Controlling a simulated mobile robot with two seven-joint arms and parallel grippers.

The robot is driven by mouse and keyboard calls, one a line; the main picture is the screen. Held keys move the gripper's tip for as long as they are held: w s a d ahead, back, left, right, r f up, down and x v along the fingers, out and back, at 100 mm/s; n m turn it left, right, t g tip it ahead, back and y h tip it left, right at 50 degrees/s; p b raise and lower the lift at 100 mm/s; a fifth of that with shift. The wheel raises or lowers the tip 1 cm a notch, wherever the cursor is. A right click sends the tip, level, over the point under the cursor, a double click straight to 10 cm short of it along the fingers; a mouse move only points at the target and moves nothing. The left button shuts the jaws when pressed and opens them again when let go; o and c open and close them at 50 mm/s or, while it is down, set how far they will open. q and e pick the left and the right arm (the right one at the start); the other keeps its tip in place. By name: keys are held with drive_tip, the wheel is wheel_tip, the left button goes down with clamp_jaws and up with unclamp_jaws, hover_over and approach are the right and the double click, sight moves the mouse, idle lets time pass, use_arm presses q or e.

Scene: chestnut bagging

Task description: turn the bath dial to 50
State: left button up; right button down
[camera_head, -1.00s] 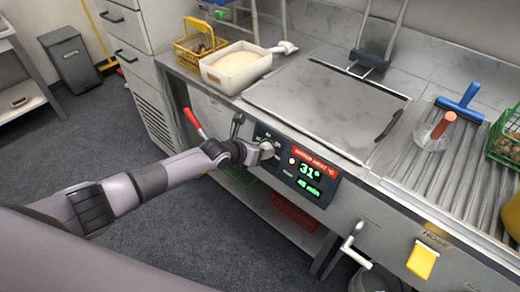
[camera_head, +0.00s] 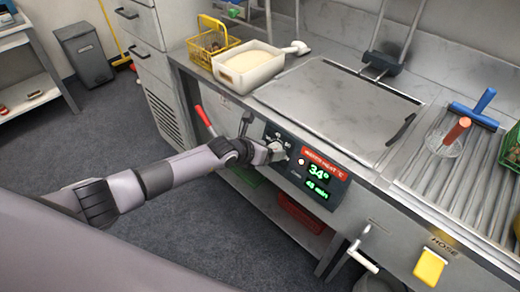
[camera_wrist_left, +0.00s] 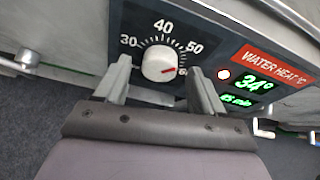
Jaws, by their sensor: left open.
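The bath dial (camera_wrist_left: 159,65) is a round white knob with a red pointer on a dark panel; in the left wrist view its scale shows 30, 40, 50 and a partly covered 60. The red pointer points right, past 50 and close to the 60 mark. The display (camera_wrist_left: 251,88) reads 34° in green; it also shows in the head view (camera_head: 318,175). My left gripper (camera_wrist_left: 160,68) is open, with one finger on each side of the dial; contact cannot be told. In the head view my left gripper (camera_head: 277,151) is at the panel. My right gripper is not in view.
Above the panel is a metal lid (camera_head: 335,100) with a dark handle. A white tub (camera_head: 248,75) and a yellow basket (camera_head: 207,50) stand left of it. A red-tipped lever (camera_head: 203,115) sticks out left of the panel. A crank handle (camera_head: 360,253) juts out at lower right.

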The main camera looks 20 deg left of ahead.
use_arm(q)
drive_tip(key=v, duration=0.6)
drive_tip(key=shift+s+a+r, duration=0.1)
drive_tip(key=shift+s+r, duration=0.05)
idle(0.5)
drive_tip(key=s+d+r+n+t+h, duration=0.25)
drive_tip(key=s+d+n+h, duration=0.25)
drive_tip(key=s+d+n, duration=0.65)
drive_tip(key=s+a+f+n+g+y, duration=0.1)
drive_tip(key=s+a+f+n+y, duration=0.3)
drive_tip(key=n, duration=0.8)
drive_tip(key=s+a+f+n+y, duration=0.3)
drive_tip(key=s+a+f+n, duration=0.4)
drive_tip(key=s+n, duration=0.3)
drive_tip(key=a+n, duration=0.1)
drive_tip(key=n, duration=0.2)
drive_tip(key=shift+s+a+f+g+y, duration=0.15)
drive_tip(key=shift+s+a+g+y, duration=0.2)
drive_tip(key=shift+a+y, duration=0.05)
